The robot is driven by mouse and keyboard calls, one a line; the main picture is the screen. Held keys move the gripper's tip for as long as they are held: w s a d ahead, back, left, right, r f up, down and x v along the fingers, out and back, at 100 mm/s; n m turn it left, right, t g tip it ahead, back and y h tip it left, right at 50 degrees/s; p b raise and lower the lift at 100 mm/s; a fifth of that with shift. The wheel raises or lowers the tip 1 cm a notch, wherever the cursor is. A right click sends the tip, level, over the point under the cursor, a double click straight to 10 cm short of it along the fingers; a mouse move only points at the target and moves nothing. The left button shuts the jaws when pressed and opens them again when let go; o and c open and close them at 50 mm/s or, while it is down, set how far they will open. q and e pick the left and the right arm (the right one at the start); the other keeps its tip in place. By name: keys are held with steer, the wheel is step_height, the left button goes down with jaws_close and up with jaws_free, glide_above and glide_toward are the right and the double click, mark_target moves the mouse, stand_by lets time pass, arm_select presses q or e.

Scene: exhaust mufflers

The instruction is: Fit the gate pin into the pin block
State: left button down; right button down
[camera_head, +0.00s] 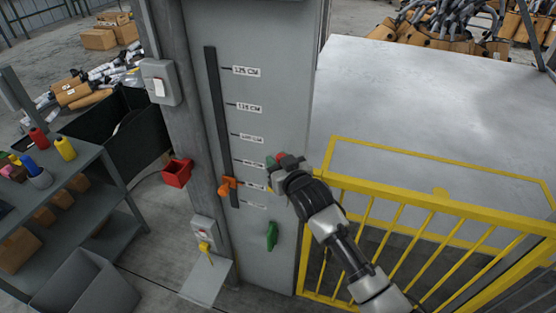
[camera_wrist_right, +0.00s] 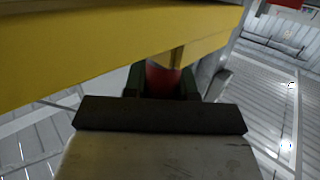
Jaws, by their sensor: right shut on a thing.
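My right gripper (camera_head: 279,162) is at the left top corner of the yellow gate (camera_head: 440,203), in front of the grey panel. It is shut on a red cylindrical piece, which looks like the gate pin (camera_wrist_right: 162,79); a bit of red shows at the fingertips in the head view. In the right wrist view the red piece stands between dark jaws, close to a small yellow part (camera_wrist_right: 176,57) at the yellow beam (camera_wrist_right: 110,45). I cannot tell whether that part is the pin block or whether the pin is inside it. My left gripper is not in view.
The grey panel (camera_head: 262,50) carries a height scale, an orange slider handle (camera_head: 228,185) and a green handle (camera_head: 271,236). A shelf (camera_head: 75,205) stands left. Grey platform surface (camera_head: 430,110) lies clear behind the gate.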

steer(key=shift+f, duration=0.2)
steer(key=c, duration=0.8)
jaws_free()
steer(key=shift+s, duration=0.1)
steer(key=b+v, duration=0.2)
steer(key=v, duration=0.8)
steer(key=shift+s+d, duration=0.2)
steer(key=shift+s, duration=0.1)
steer(key=shift+f, duration=0.1)
